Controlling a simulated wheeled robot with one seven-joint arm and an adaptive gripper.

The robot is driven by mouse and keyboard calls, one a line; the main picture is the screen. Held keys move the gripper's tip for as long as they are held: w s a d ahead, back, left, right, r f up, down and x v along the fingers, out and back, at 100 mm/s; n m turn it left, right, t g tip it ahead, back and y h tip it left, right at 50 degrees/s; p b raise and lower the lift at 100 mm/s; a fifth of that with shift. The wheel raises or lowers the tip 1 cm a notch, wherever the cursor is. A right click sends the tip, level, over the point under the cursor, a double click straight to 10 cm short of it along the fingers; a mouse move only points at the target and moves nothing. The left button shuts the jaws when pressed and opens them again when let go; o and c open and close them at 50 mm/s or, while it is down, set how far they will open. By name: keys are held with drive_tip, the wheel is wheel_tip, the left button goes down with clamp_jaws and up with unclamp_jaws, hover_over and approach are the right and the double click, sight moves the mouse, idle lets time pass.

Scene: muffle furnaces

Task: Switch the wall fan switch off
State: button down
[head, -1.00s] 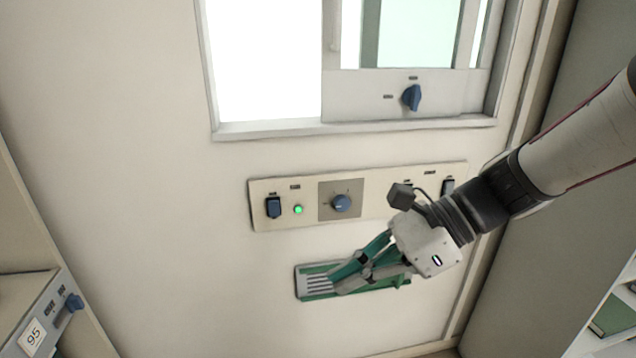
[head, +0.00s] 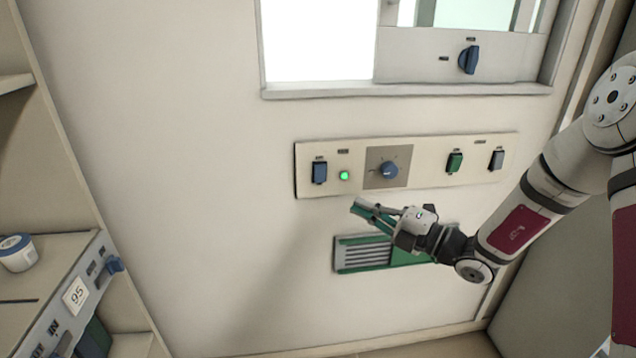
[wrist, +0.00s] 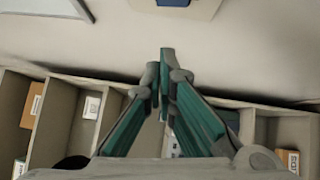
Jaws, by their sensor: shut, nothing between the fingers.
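A pale switch panel (head: 430,181) is fixed to the wall under the window. It carries a blue rocker (head: 320,172) at the left, a lit green lamp (head: 344,175), a blue dial (head: 389,170) on a grey-brown plate, a green rocker (head: 455,162) and a grey-blue rocker (head: 497,159) at the right. The labels are too small to read, so I cannot tell which is the fan switch. My gripper (head: 359,208) is shut and empty just below the panel, left of the dial. Its fingers (wrist: 160,75) also show shut in the wrist view.
A green-framed vent (head: 405,252) lies on the wall behind my gripper. A window-sill panel with a blue knob (head: 468,59) is above. A shelf unit with a white pot (head: 17,252) stands at the left. Bare wall lies left of the panel.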

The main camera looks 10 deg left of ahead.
sight(325, 178)
drive_tip(key=shift+w+f, duration=0.1)
drive_tip(key=shift+w, duration=0.05)
drive_tip(key=shift+w+d+r+b+x, duration=0.1)
drive_tip(key=shift+w+d+b+x, duration=0.25)
drive_tip(key=shift+x, duration=1.75)
drive_tip(key=shift+w+d+r+b+x, duration=0.1)
drive_tip(key=shift+w+b+x, duration=0.3)
drive_tip(key=shift+x, duration=1.75)
drive_tip(key=shift+w+d+b+x, duration=0.25)
drive_tip(key=shift+w+x, duration=0.25)
drive_tip(key=shift+x, duration=1.6)
